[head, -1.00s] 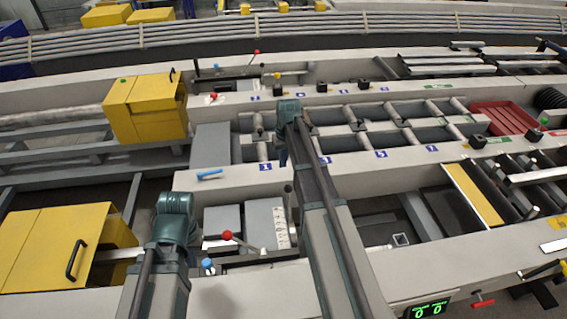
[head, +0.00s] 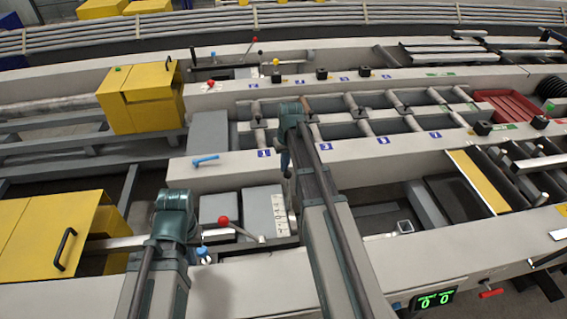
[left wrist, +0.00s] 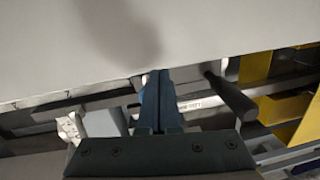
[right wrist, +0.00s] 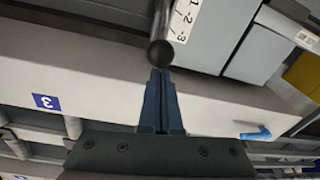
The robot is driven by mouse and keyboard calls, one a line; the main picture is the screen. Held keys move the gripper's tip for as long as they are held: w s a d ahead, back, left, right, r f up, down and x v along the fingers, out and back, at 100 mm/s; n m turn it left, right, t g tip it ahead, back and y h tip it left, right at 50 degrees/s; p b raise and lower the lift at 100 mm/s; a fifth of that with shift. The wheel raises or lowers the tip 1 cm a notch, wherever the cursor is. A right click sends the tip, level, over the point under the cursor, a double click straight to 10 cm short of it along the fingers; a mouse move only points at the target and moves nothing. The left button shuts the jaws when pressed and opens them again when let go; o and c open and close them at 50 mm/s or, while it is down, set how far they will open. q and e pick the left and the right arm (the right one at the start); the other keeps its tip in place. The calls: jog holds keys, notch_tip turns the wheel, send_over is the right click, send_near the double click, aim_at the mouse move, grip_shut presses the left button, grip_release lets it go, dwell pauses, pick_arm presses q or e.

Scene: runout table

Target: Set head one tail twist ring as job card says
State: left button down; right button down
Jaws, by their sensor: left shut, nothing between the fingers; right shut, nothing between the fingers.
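A numbered scale plate (head: 281,215) stands on the grey head boxes; it also shows in the right wrist view (right wrist: 184,20), with 1, 2 and 3 readable. A lever with a dark ball knob (right wrist: 160,53) lies beside it. My right gripper (right wrist: 160,75) is shut and empty, its tips just short of the knob or touching it; I cannot tell which. In the head view its fingers (head: 285,165) point down. My left gripper (left wrist: 160,75) is shut and empty; a dark rod-like handle (left wrist: 230,92) is to its right. I cannot identify a ring or readable job card.
A red-ball lever (head: 223,221) and a blue handle (head: 205,160) are near my left arm. Blue number plates (head: 326,146) line the beam. Yellow housings (head: 52,236) stand at left. A red tray (head: 497,105) is at right.

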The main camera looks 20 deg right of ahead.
pick_arm(q)
jog(key=shift+r+p, duration=0.45)
pick_arm(e)
jog(key=shift+s+a+r, duration=0.1)
jog(key=shift+s+r, duration=0.15)
jog(key=shift+s, duration=0.25)
jog(key=shift+s+a+r, duration=0.1)
jog(key=shift+s+r, duration=0.15)
jog(key=shift+s, duration=0.25)
pick_arm(q)
jog(key=shift+f, duration=0.1)
pick_arm(e)
jog(key=shift+w+f, duration=0.1)
